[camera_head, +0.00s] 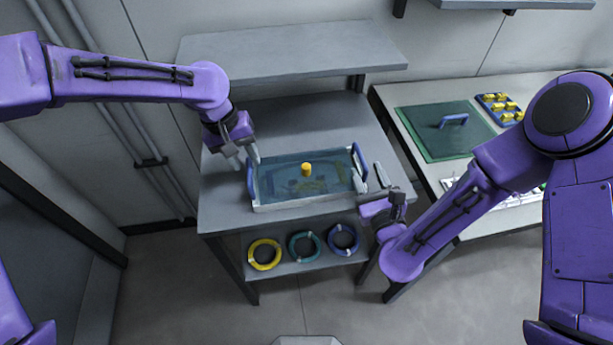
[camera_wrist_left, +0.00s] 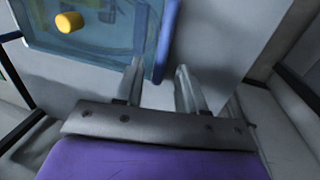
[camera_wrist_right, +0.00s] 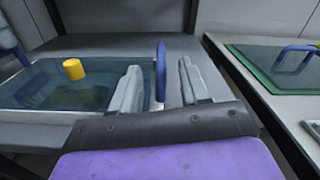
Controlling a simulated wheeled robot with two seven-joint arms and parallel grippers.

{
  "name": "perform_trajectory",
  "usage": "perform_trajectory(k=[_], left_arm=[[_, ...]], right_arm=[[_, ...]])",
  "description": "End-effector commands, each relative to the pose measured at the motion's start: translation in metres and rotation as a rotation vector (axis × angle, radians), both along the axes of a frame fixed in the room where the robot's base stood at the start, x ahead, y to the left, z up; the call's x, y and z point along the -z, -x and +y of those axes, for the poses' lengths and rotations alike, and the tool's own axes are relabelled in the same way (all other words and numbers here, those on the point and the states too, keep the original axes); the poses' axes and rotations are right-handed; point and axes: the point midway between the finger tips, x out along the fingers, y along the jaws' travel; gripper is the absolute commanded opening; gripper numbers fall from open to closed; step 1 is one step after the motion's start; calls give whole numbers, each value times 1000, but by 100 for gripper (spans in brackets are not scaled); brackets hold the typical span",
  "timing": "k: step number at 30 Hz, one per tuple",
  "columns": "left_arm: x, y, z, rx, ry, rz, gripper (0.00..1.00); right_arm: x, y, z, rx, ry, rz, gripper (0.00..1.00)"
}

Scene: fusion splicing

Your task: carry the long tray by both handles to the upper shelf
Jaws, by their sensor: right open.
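The long tray (camera_head: 305,204) is a shallow, pale-rimmed tray with a bluish, see-through inside, resting on the workbench. A yellow cylinder (camera_head: 306,169) stands in it. Its left blue handle (camera_head: 250,182) and right blue handle (camera_head: 360,160) stand up at its ends. My left gripper (camera_head: 244,160) is open at the left handle; in the left wrist view the handle (camera_wrist_left: 167,40) shows between the fingertips. My right gripper (camera_head: 370,177) is open at the right handle; in the right wrist view that handle (camera_wrist_right: 161,70) appears between the fingers. Neither visibly grips. The upper shelf (camera_head: 290,52) is empty.
Yellow, teal and blue cable coils (camera_head: 305,246) lie on the lower shelf under the workbench. A side table at right holds a green mat (camera_head: 440,143) with a blue-handled piece and a blue holder (camera_head: 500,105) with yellow pieces. The bench behind the tray is clear.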

Motion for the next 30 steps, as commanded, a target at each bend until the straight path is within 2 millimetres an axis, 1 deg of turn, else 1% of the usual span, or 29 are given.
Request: perform_trajectory(k=[1,3,6,10,17,20,21,22,30], left_arm=[[9,0,-2,2,1,3,40],[18,0,-4,1,-1,2,40],[27,-1,-6,0,0,1,40],[32,-1,-6,1,0,-1,40],[32,-1,-7,0,0,-1,40],[32,-1,-7,1,0,-1,10],[32,-1,-7,0,0,-1,0],[32,-1,-6,0,0,-1,0],[32,-2,-6,1,0,-2,0]], right_arm=[[0,-8,1,2,1,-2,46],[0,-18,3,2,1,-1,46],[0,-27,5,1,0,1,46],[0,-32,6,0,0,1,46],[0,-33,6,0,0,2,46],[0,-32,6,0,0,1,16],[0,-32,6,0,1,1,3],[0,-32,6,0,1,1,0],[0,-33,6,2,1,0,0]])
